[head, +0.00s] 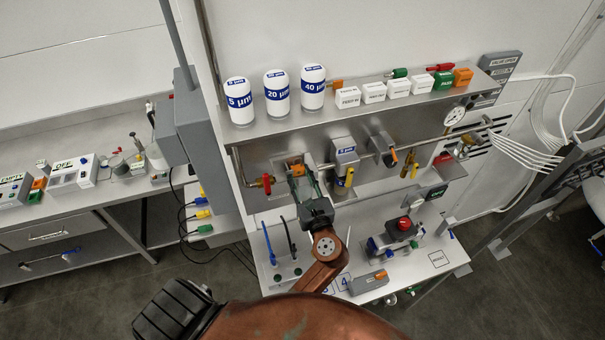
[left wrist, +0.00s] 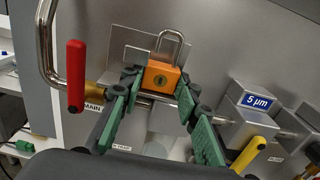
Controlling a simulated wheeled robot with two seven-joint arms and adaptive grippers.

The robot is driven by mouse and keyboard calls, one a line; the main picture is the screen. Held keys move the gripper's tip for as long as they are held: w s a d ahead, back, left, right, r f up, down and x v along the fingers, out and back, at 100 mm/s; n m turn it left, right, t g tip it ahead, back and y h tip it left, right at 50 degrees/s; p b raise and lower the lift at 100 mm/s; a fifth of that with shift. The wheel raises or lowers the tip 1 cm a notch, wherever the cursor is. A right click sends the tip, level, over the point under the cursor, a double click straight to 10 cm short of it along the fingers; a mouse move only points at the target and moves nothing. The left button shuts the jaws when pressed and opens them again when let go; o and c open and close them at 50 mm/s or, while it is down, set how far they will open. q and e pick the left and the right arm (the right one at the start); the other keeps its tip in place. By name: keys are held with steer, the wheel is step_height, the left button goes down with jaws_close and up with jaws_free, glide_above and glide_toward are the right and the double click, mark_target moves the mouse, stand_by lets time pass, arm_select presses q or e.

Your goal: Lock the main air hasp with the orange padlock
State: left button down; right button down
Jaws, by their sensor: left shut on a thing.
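The orange padlock (left wrist: 159,76) is between the green-padded fingertips of my left gripper (left wrist: 161,84), its steel shackle pointing up. It also shows in the head view as a small orange block (head: 297,166). Behind the shackle, a thin metal plate or bracket (left wrist: 125,45) stands against the grey panel. I cannot tell whether the shackle passes through it or whether it is latched. The red-handled valve (left wrist: 76,76) marked MAIN is just left of the gripper, on the steel pipe. In the head view my left gripper (head: 299,174) reaches under the shelf.
The 5 µm filter housing (left wrist: 255,106) with a yellow handle (left wrist: 248,155) is close on the right. The shelf (head: 350,112) above holds white filter bottles, labelled boxes and locks. A red-button device (head: 404,224) and a grey box (head: 368,283) stand on the lower bench.

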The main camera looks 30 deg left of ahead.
arm_select(q)
steer(key=shift+s+a+p, duration=0.3)
steer(key=shift+s+a, duration=0.55)
steer(key=shift+s, duration=0.2)
steer(key=shift+s+a, duration=0.15)
steer(key=shift+s, duration=0.05)
steer(key=shift+f, duration=0.1)
stand_by(0.5)
steer(key=c, duration=1.4)
jaws_free()
steer(key=v, duration=0.6)
steer(key=shift+f, duration=0.1)
